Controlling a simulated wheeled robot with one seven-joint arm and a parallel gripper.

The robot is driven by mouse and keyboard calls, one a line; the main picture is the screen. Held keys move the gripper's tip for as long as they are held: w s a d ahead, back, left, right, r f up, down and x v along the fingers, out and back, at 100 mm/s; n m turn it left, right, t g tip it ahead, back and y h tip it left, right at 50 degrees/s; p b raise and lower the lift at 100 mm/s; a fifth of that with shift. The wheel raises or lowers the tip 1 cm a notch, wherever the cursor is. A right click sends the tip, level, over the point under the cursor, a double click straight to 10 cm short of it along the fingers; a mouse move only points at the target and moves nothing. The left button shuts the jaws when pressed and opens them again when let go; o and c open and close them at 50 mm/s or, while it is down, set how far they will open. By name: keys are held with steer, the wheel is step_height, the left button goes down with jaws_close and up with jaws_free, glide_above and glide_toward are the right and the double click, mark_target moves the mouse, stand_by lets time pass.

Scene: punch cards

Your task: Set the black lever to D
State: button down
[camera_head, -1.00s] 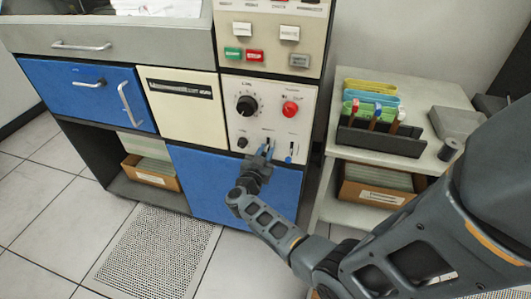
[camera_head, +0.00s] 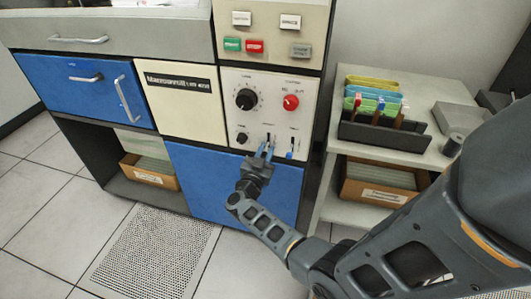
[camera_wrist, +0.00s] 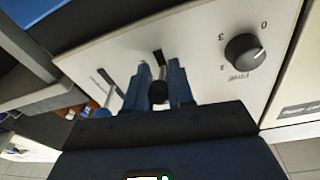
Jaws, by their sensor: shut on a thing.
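The black lever (camera_wrist: 158,92) shows in the wrist view as a dark round knob between the two blue fingers of my gripper (camera_wrist: 160,84). The fingers are shut on it. A dark slot (camera_wrist: 158,58) runs up the cream panel just beyond the knob. In the head view my gripper (camera_head: 265,151) is at the lower middle of the control panel (camera_head: 268,88), and the knob is mostly hidden by the fingers. The letter marks beside the slot are too small to read, so the lever's setting cannot be told.
A blue lever (camera_head: 290,155) stands close to the right of my gripper. Above are a large black dial (camera_head: 246,99) and a red knob (camera_head: 291,102), with a small black knob (camera_head: 242,138) to the left. A side table (camera_head: 430,93) holds a card rack.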

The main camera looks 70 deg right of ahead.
mark_target(264, 157)
steer(key=shift+s+f, duration=0.1)
steer(key=shift+f, duration=0.1)
steer(key=c, duration=1)
jaws_free()
steer(key=shift+r, duration=0.1)
steer(key=shift+a, duration=0.1)
steer(key=a, duration=0.5)
steer(key=a+f, duration=0.1)
steer(key=a, duration=0.1)
steer(key=shift+a, duration=0.25)
steer(key=s+a+r+n+t+y, duration=0.4)
steer(key=s+a+r+n+y, duration=0.2)
steer(key=a, duration=0.4)
steer(key=s+a+r+n+t+y, duration=0.5)
steer(key=s+a+r+n+y, duration=0.2)
steer(key=a, duration=0.4)
steer(key=s+a+r+n+t+y, duration=0.5)
steer(key=s+a+r, duration=0.3)
steer(key=a, duration=0.3)
steer(key=shift+s+a+n+y, duration=0.25)
steer(key=shift+s+n+y, duration=0.4)
steer(key=shift+n, duration=0.25)
